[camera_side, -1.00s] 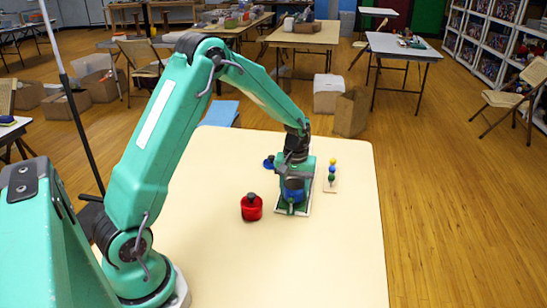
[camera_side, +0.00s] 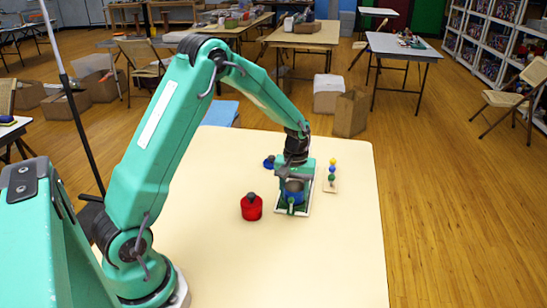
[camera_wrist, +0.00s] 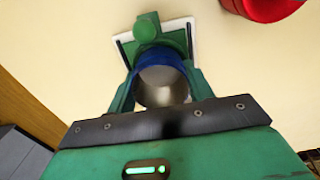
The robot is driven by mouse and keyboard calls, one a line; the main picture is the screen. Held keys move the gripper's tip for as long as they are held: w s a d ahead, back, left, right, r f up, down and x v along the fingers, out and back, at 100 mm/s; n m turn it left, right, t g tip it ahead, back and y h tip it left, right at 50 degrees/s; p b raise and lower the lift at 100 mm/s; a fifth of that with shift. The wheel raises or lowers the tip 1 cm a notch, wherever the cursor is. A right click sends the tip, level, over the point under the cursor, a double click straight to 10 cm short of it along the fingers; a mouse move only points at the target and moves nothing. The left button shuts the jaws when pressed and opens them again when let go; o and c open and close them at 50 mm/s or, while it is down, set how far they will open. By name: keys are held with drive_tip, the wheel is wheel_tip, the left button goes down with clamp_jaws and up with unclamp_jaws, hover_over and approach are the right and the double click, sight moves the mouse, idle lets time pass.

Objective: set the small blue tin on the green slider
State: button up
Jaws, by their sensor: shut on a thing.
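The small blue tin (camera_side: 293,198) is between the fingers of my gripper (camera_side: 292,193), which is shut on it. In the wrist view the tin (camera_wrist: 160,62) looks open-topped, with a grey inside, upright between my fingers (camera_wrist: 158,88). The green slider (camera_side: 300,211), with a white border, lies below it on the table. In the wrist view the slider (camera_wrist: 178,40) shows behind the tin, with a round green knob (camera_wrist: 146,28) at its far end. The tin hides part of the slider. I cannot tell whether the tin's bottom touches it.
A red lidded tin (camera_side: 251,208) stands left of the slider and shows in the wrist view (camera_wrist: 262,5). A small blue object (camera_side: 268,162) lies behind, partly beside my gripper. A board with coloured balls (camera_side: 331,180) stands to the right. The front of the cream table (camera_side: 290,270) is clear.

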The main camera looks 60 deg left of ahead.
drive_tip(key=shift+f, duration=0.2)
drive_tip(key=o, duration=0.7)
drive_tip(key=shift+r, duration=0.15)
wheel_tip(320, 180, up, 11)
idle(1.3)
idle(0.5)
